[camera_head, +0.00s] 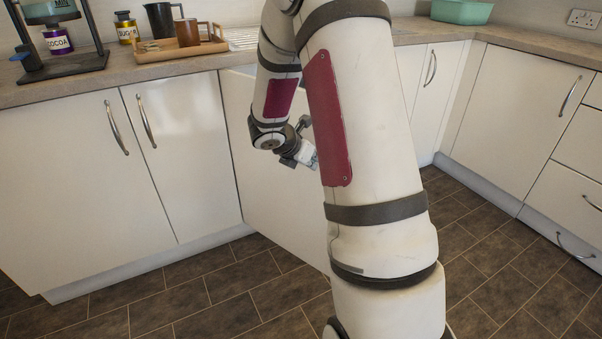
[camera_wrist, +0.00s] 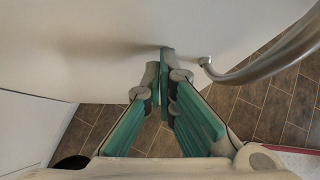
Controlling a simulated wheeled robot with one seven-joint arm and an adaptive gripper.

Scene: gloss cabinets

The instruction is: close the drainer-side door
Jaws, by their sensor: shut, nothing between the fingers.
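The white door below the ribbed drainer (camera_head: 243,38) stands open (camera_head: 270,190), swung out from the cabinet front into the room. Its outer part is hidden behind my arm in the head view. In the wrist view a white door panel (camera_wrist: 90,45) fills the upper part, with a curved metal handle (camera_wrist: 275,62) at the right. My gripper (camera_wrist: 165,70) is shut and empty, with its teal fingers pointing at the panel beside the handle. I cannot tell whether the tips touch it. In the head view my gripper (camera_head: 306,157) is partly hidden by my arm.
Two shut doors (camera_head: 165,150) with bar handles are left of the open one. More shut cabinets (camera_head: 510,100) and drawers line the right. The tiled floor (camera_head: 220,290) in front is clear.

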